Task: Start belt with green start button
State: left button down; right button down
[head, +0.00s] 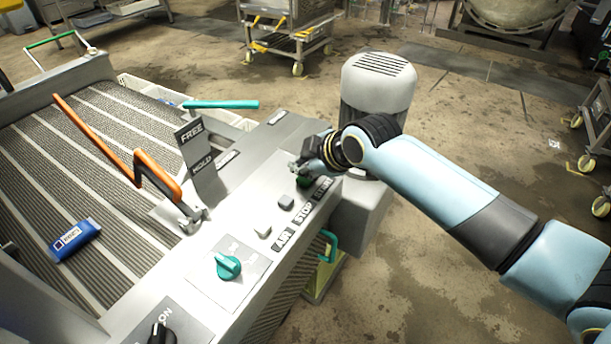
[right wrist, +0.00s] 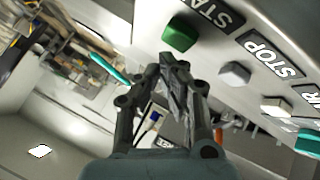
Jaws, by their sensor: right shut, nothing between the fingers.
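The green start button (right wrist: 180,34) sits on the grey control panel beside the START label (right wrist: 218,14). In the head view the button (head: 303,183) shows as a small dark green patch just under my right gripper (head: 300,168). In the right wrist view my right gripper (right wrist: 174,62) is shut and empty, its fingertips close beside the button. I cannot tell whether they touch it. The conveyor belt (head: 95,160) is ribbed and grey and lies left of the panel. My left gripper is not in view.
Grey buttons, one by the STOP label (head: 302,212), lie nearer on the panel. A teal knob (head: 228,265) and black switch (head: 157,335) are further along. An orange lever (head: 155,175) stands beside the FREE/HOLD plate (head: 197,150). A blue packet (head: 75,240) lies on the belt.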

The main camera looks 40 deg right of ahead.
jog(key=shift+f, duration=0.15)
jog(key=shift+f, duration=0.25)
